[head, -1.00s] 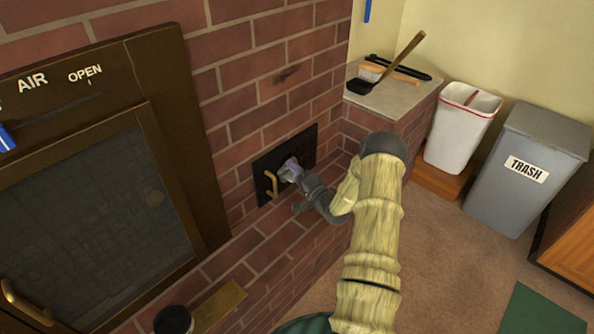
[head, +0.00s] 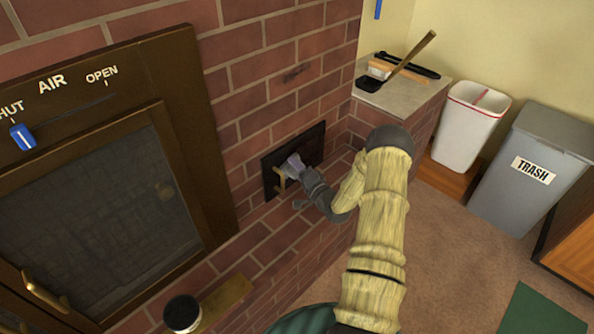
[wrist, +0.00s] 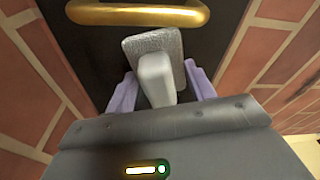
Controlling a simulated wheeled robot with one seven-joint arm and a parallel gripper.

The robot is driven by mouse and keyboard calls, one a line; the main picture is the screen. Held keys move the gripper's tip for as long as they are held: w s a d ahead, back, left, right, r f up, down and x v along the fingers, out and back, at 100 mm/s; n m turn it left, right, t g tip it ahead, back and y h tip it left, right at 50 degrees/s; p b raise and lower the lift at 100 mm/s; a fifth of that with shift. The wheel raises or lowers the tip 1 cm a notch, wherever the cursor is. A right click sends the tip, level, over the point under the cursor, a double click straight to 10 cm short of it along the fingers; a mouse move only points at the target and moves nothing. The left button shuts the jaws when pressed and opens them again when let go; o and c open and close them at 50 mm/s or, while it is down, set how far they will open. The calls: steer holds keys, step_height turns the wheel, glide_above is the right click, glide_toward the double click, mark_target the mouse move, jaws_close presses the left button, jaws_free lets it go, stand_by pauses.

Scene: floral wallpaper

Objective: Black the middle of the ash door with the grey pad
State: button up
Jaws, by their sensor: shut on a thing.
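The ash door (head: 313,145) is a small black plate set low in the brick wall, with a brass handle (head: 279,181) on its left part. My gripper (head: 294,166) is in front of the door's middle, just right of the handle. In the wrist view, the purple fingers of my gripper (wrist: 160,88) are shut on the pale grip of the grey pad (wrist: 140,46). The pad's face is turned to the black door (wrist: 98,40), below the brass handle in that view. Whether it touches the door I cannot tell. The fingers mostly hide the pad in the head view.
The stove door (head: 95,190) is left. Brushes and a shovel lie on the slab (head: 405,97). Bins (head: 530,165) stand right.

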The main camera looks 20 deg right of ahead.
mark_target(313, 146)
steer(key=shift+r, duration=0.25)
steer(key=shift+w+d+b, duration=0.15)
steer(key=shift+w+d, duration=0.1)
steer(key=shift+d, duration=0.35)
steer(key=shift+w+d+b, duration=0.15)
steer(key=shift+w+d, duration=0.1)
steer(key=shift+d, duration=0.35)
steer(key=shift+w+d+b, duration=0.15)
steer(key=shift+w+d, duration=0.1)
steer(key=shift+d, duration=0.35)
steer(key=shift+r, duration=0.1)
steer(key=shift+w+d+b, duration=0.25)
steer(key=shift+w+d, duration=0.05)
steer(key=shift+d, duration=0.6)
steer(key=shift+w+d+b, duration=0.2)
steer(key=shift+w+d, duration=0.1)
steer(key=shift+d, duration=0.6)
steer(key=shift+w+d+b, duration=0.25)
steer(key=shift+d+b, duration=0.05)
steer(key=shift+d, duration=0.6)
steer(key=shift+w+d+b, duration=0.25)
steer(key=shift+d+b, duration=0.05)
steer(key=shift+d, duration=0.6)
